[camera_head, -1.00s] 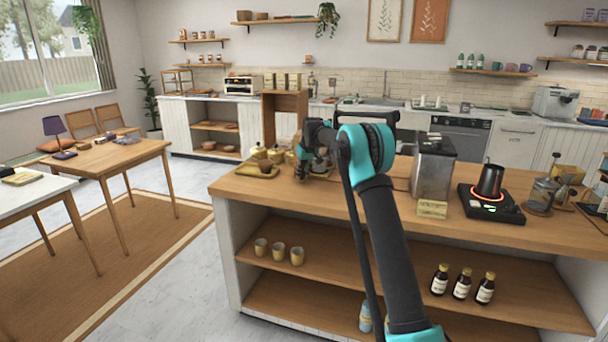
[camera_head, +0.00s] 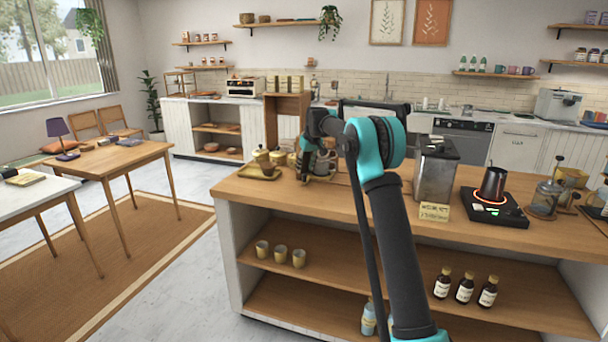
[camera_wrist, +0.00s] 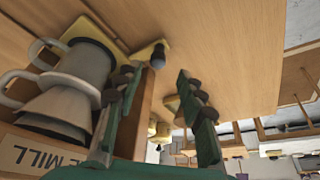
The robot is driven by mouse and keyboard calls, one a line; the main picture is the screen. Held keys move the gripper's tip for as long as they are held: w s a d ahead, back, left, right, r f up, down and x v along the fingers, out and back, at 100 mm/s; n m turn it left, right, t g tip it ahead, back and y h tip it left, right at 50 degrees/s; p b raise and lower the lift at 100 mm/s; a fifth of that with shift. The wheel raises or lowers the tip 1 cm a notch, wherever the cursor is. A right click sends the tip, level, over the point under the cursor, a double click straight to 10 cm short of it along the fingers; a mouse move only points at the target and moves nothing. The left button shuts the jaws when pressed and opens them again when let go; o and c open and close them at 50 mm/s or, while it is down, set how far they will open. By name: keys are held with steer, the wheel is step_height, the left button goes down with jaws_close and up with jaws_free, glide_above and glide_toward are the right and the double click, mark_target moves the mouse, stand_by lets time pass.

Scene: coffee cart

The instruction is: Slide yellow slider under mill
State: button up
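My gripper (camera_wrist: 156,90) is open in the wrist view, its two green fingers apart with nothing held between them. A flat yellow piece with a dark-topped knob (camera_wrist: 158,53), likely the yellow slider (camera_wrist: 143,56), lies on the wooden top just beyond the left fingertip. A grey metal vessel with handles (camera_wrist: 85,70), possibly the mill, is left of the gripper beside another yellow plate (camera_wrist: 93,28). A wooden board below it carries letters ending in "MILL" (camera_wrist: 45,157). In the head view, my gripper (camera_head: 305,172) is low over the counter's left part and hides much of this.
A yellow tray with canisters (camera_head: 245,171) stands left of my gripper on the wooden counter (camera_head: 400,205).

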steer(key=v, duration=0.6)
steer(key=shift+r, duration=0.2)
steer(key=shift+s+d, duration=0.1)
steer(key=shift+s, duration=0.1)
steer(key=s+d+f+m, duration=0.15)
steer(key=s+d, duration=0.25)
steer(key=s, duration=0.5)
steer(key=s+d+f+m+h, duration=0.1)
steer(key=s+d+f, duration=0.3)
steer(key=s, duration=0.5)
steer(key=s+d+f+m, duration=0.1)
steer(key=s+d, duration=0.4)
steer(key=s, duration=0.4)
steer(key=s+d+f, duration=0.2)
steer(key=s+f, duration=0.3)
steer(key=s, duration=0.5)
steer(key=s+d+f+m, duration=0.1)
steer(key=s+d+f, duration=0.1)
steer(key=s+f, duration=0.3)
steer(key=s+d+f+m+h, duration=0.1)
steer(key=s+f, duration=0.4)
steer(key=s, duration=0.9)
steer(key=shift+s+d, duration=0.3)
steer(key=shift+d, duration=0.5)
